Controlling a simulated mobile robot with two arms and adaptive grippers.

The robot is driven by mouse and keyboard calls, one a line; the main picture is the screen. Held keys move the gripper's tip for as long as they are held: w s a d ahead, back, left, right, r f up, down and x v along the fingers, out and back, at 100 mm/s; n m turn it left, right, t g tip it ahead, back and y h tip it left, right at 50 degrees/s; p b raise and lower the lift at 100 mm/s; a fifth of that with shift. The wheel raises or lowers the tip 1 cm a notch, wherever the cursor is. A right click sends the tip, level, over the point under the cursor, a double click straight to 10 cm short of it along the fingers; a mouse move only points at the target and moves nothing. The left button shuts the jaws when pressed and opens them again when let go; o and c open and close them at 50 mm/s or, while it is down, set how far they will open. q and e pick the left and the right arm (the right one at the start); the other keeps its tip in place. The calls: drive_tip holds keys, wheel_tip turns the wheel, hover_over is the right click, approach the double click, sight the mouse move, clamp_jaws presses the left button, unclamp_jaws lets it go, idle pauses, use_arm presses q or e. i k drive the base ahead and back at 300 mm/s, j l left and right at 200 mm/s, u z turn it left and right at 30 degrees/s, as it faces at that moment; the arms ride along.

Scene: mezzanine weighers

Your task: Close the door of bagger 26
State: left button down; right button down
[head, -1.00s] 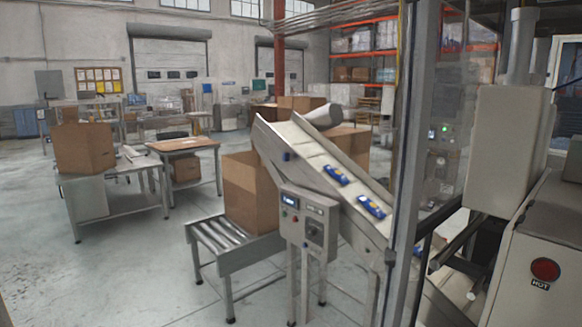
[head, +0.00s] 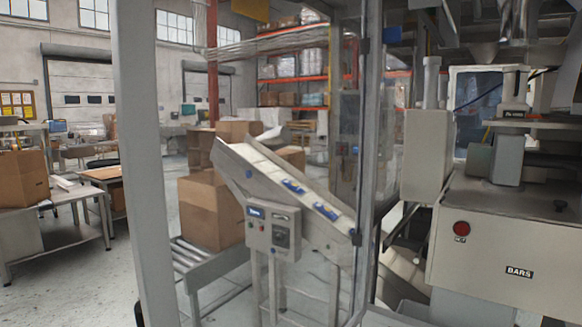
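A tall clear panel in a grey metal frame stands upright close in front of me in the head view. It looks like the bagger's door, its near post (head: 143,170) at the left and another grey post (head: 367,120) at the right. It appears to stand out from the machine, but I cannot tell its exact angle. The bagger machine (head: 470,245) is at the right, with a red button and a label that seems to read "BARS". No number 26 is readable. No handle can be made out. Neither gripper is in view.
Through the panel I see an inclined conveyor (head: 265,172) carrying blue packs, its control box (head: 272,232), a cardboard box (head: 208,210) and a roller table (head: 190,262). A workbench (head: 75,212) stands at the left. Grey floor (head: 75,280) is clear at the lower left.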

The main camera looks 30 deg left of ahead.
sight(133, 35)
drive_tip(key=k+j+z, duration=0.15)
drive_tip(key=j, duration=0.25)
drive_tip(key=k+j+z, duration=0.15)
drive_tip(key=j, duration=0.25)
drive_tip(key=k+j+z, duration=0.1)
drive_tip(key=j, duration=0.3)
drive_tip(key=i+j+z, duration=0.15)
drive_tip(key=j, duration=0.55)
drive_tip(key=j+z, duration=0.15)
drive_tip(key=j, duration=0.55)
